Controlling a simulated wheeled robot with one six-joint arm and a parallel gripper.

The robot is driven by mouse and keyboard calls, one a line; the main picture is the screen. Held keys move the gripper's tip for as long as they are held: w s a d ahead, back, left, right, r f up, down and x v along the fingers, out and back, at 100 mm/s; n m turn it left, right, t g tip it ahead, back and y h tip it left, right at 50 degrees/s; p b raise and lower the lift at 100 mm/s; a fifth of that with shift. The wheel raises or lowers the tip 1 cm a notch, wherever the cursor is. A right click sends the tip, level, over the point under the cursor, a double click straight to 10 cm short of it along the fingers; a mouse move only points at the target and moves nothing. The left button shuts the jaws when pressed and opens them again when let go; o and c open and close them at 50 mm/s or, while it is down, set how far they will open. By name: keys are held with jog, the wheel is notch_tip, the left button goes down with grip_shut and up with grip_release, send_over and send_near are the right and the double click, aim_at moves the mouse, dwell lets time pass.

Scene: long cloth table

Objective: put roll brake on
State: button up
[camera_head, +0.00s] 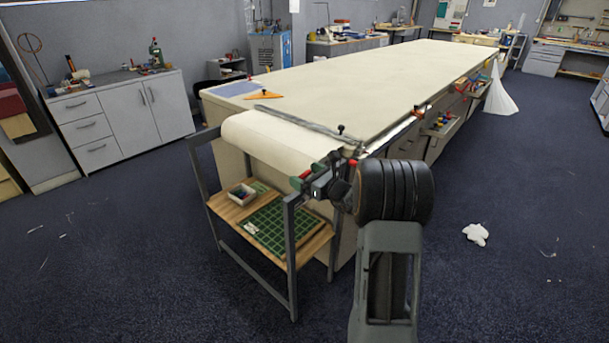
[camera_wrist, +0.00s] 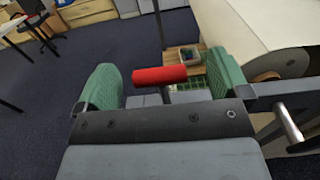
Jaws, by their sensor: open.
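The white cloth roll (camera_head: 262,138) lies across a dark metal stand at the near end of the long table. In the wrist view the roll (camera_wrist: 250,22) is at upper right, with its brown core end showing. A red cylindrical handle (camera_wrist: 160,75), which looks like the brake handle, lies between my gripper's green fingers (camera_wrist: 164,82), with gaps on both sides. It also shows as a small red piece in the head view (camera_head: 305,174). My gripper (camera_head: 320,173) is open at the stand's near right corner. Whether the brake is on cannot be told.
The stand's wooden shelf (camera_head: 226,212) holds a green cutting mat (camera_head: 272,226) and a small box (camera_head: 242,194). A metal rail (camera_head: 310,126) runs across the table end. Open drawers (camera_head: 440,122) stick out along the right side. White cloth scrap (camera_head: 476,234) lies on the floor.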

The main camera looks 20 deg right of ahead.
jog(key=shift+w+a, duration=0.15)
jog(key=shift+w, duration=0.2)
